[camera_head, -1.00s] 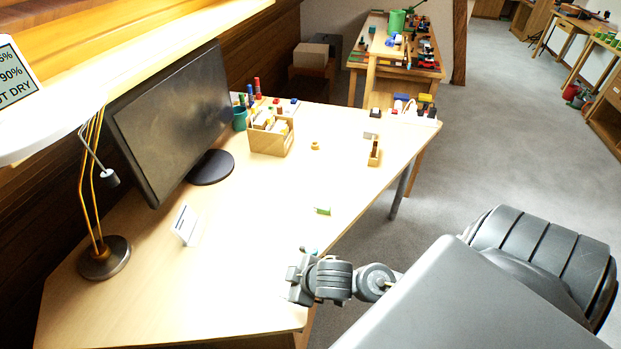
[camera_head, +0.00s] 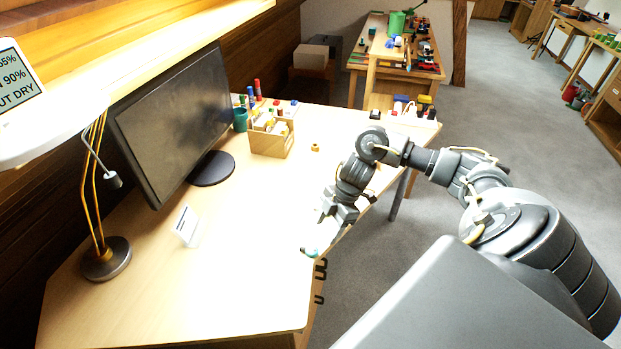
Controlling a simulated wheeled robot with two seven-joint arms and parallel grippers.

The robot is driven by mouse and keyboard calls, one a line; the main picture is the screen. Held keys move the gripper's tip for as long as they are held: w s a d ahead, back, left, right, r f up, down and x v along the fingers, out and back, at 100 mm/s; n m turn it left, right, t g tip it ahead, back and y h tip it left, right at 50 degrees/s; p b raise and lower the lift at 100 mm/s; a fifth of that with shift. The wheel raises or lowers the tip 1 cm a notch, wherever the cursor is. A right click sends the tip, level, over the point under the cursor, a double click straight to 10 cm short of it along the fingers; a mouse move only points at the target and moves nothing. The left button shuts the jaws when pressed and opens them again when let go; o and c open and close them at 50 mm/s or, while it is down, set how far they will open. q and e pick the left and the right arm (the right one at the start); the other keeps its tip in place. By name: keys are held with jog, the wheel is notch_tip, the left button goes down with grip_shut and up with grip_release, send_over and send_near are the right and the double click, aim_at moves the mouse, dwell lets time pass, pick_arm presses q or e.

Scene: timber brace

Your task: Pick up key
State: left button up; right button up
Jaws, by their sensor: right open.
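I cannot make out a clear key shape anywhere. My right gripper (camera_head: 326,218) reaches in from the right and points down over the right edge of the desk (camera_head: 235,270). It is open, and I see nothing between its fingers. A small green item with a reddish tip (camera_head: 309,253) lies on the desk near its front right edge, just below the gripper in the picture. It is too small to identify. The gripper and forearm hide part of the desk behind them. My left gripper is not in view.
A monitor (camera_head: 178,125), a lamp (camera_head: 104,258) and a small white card (camera_head: 186,226) stand on the left. A wooden box (camera_head: 268,146) of supplies is at the back. Dark hooks (camera_head: 320,272) hang at the desk's right side. The desk's middle is clear.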

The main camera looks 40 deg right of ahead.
aim_at(313, 249)
jog(key=x, duration=0.6)
jog(key=p+x, duration=0.1)
jog(key=x, duration=0.1)
jog(key=shift+w+a+r, duration=0.15)
jog(key=shift+w, duration=0.2)
jog(key=shift+a+f, duration=0.2)
jog(key=shift+f, duration=0.35)
jog(key=c, duration=1.1)
